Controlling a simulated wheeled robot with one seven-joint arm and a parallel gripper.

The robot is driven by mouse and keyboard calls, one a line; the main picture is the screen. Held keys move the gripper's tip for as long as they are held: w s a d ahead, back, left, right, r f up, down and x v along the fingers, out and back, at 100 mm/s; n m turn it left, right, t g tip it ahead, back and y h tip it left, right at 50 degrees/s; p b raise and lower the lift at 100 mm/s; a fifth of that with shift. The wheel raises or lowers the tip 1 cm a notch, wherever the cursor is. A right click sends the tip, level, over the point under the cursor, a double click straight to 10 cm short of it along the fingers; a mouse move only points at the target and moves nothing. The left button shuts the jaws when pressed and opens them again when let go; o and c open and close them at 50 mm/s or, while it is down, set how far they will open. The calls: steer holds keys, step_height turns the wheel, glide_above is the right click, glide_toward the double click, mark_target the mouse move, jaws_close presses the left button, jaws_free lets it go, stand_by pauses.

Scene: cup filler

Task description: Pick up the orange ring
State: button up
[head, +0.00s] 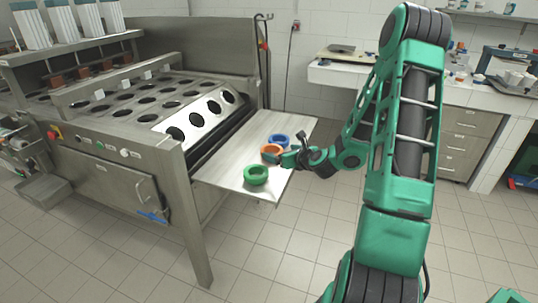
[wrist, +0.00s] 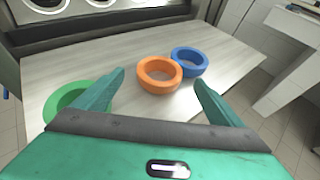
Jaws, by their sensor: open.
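The orange ring (wrist: 146,84) lies flat on the light wooden shelf, between a green ring and a blue ring. It also shows in the head view (head: 267,149), partly hidden behind my gripper. My gripper (wrist: 158,88) is open and empty, with its two green fingers spread. In the wrist view the orange ring appears beyond the fingertips, roughly between them. In the head view my gripper (head: 287,158) is just to the right of the orange ring. I cannot tell whether a finger touches it.
The blue ring (wrist: 190,54) lies right beside the orange one, on its far right. The green ring (head: 256,175) lies nearer, partly behind the left finger in the wrist view. The shelf (head: 232,170) joins a steel machine (head: 115,125) with round holes on the left.

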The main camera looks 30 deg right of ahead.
mark_target(276, 152)
steer(key=shift+w+d+f, duration=0.1)
steer(key=shift+w+f, duration=0.1)
steer(key=shift+w, duration=0.3)
steer(key=x, duration=0.2)
steer(key=f+x, duration=0.1)
steer(key=x, duration=0.1)
steer(key=shift+s, duration=0.15)
steer(key=shift+w+f, duration=0.1)
steer(key=shift+w, duration=0.35)
steer(key=c, duration=1.1)
